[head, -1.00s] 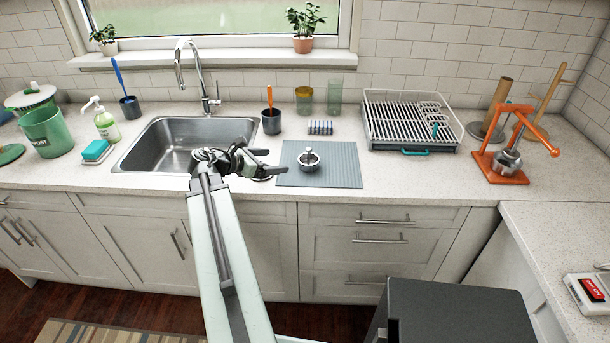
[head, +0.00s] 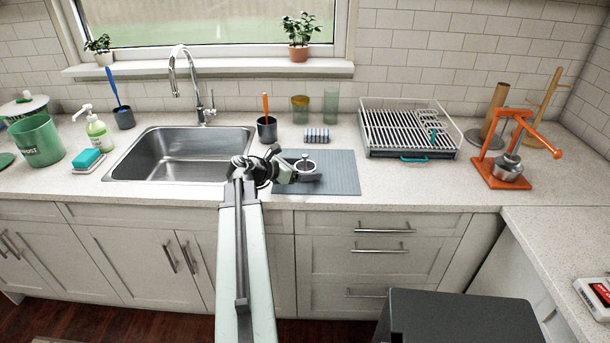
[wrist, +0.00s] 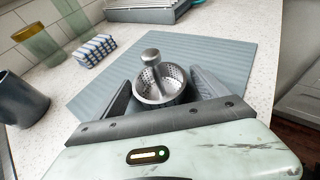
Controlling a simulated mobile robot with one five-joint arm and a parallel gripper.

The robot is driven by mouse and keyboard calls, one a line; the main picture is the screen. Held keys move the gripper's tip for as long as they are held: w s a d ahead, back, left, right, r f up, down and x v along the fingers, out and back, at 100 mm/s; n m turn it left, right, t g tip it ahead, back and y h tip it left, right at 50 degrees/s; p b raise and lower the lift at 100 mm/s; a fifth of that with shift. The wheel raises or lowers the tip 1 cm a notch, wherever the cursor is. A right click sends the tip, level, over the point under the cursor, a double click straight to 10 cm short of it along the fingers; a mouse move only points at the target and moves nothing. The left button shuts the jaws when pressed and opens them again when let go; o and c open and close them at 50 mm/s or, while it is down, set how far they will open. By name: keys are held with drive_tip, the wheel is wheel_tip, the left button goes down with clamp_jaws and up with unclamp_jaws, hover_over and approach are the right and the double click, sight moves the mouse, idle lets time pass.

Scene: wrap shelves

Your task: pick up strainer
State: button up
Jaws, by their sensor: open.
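The strainer (wrist: 162,84) is a small round metal piece with a perforated bowl and an upright knob. It stands on the grey ribbed mat (wrist: 220,45) to the right of the sink. In the head view the strainer (head: 305,164) is partly covered by my gripper (head: 298,175). In the wrist view my gripper (wrist: 160,98) is open, with one finger on each side of the strainer. I cannot tell whether either finger touches it. The lower part of the strainer is hidden behind the gripper's near edge.
A striped sponge (wrist: 95,50) lies behind the mat. A dark cup (head: 267,129) with an orange-handled tool stands by the sink (head: 185,155). A dish rack (head: 410,130) stands to the right, with an orange press (head: 500,170) beyond it. The mat's right part is clear.

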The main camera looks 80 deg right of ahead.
sight(305, 155)
drive_tip(key=shift+s, duration=0.1)
drive_tip(key=c, duration=1.4)
wheel_tip(305, 155, up, 10)
drive_tip(key=p, duration=1)
drive_tip(key=shift+r, duration=0.1)
